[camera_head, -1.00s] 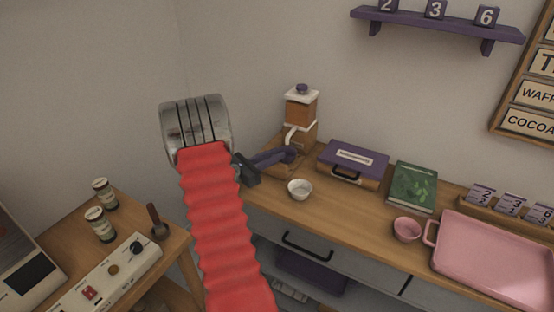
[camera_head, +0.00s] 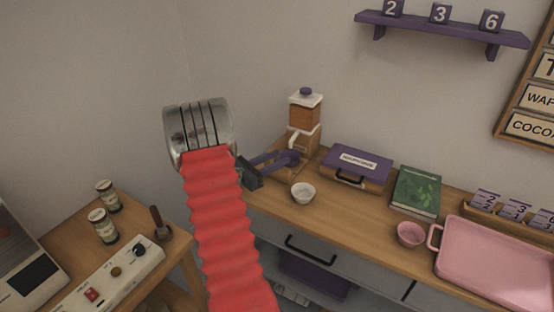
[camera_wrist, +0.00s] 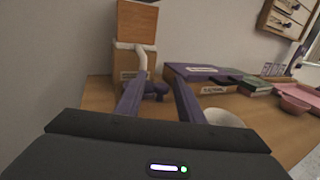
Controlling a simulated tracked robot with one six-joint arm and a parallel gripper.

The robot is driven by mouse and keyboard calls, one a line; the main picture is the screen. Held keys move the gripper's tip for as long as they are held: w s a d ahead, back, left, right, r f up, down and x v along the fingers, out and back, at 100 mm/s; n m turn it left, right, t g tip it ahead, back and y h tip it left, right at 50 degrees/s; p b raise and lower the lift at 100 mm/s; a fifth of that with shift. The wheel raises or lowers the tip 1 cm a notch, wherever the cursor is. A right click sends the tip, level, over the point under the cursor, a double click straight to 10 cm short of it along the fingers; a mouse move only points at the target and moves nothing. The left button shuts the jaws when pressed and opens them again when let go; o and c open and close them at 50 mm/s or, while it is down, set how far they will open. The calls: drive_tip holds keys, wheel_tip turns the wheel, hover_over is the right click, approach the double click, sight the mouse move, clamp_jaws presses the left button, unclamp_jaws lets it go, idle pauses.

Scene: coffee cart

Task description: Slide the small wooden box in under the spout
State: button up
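The grinder has an orange-brown hopper (camera_head: 304,117) with a white lid and a white spout (camera_head: 297,139) sloping down at its front. In the wrist view the spout (camera_wrist: 141,60) comes down before a wooden body (camera_wrist: 125,64). A small dark purple knob-like part (camera_wrist: 158,89) shows low in front of it, between my fingers. I cannot clearly pick out a separate small wooden box; the fingers hide part of that spot. My gripper (camera_wrist: 160,80) has its two purple fingers apart, pointing at the grinder's base, low over the counter. I see nothing clamped between them.
A white bowl (camera_head: 303,193) stands close to my gripper's right. A purple-lidded box (camera_head: 357,167), a green book (camera_head: 416,191), a pink cup (camera_head: 410,234) and a pink tray (camera_head: 495,258) stand farther right on the counter. Bare wall lies behind the grinder.

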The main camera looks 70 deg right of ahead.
drive_tip(key=v, duration=1.3)
idle(0.4)
drive_tip(key=a+r+m+t+y, duration=0.4)
drive_tip(key=a+t+y, duration=0.1)
drive_tip(key=a, duration=1.1)
drive_tip(key=a+r+m+t+y, duration=0.3)
drive_tip(key=a+r+t+y, duration=0.1)
drive_tip(key=a, duration=1.3)
drive_tip(key=a+r+m+t+y, duration=0.4)
drive_tip(key=a+r+t+y, duration=0.1)
drive_tip(key=a, duration=1.2)
drive_tip(key=shift+s+m+t+y, duration=0.2)
drive_tip(key=shift+m+t+y, duration=0.1)
drive_tip(key=shift+t+y, duration=0.3)
drive_tip(key=shift+c, duration=0.5)
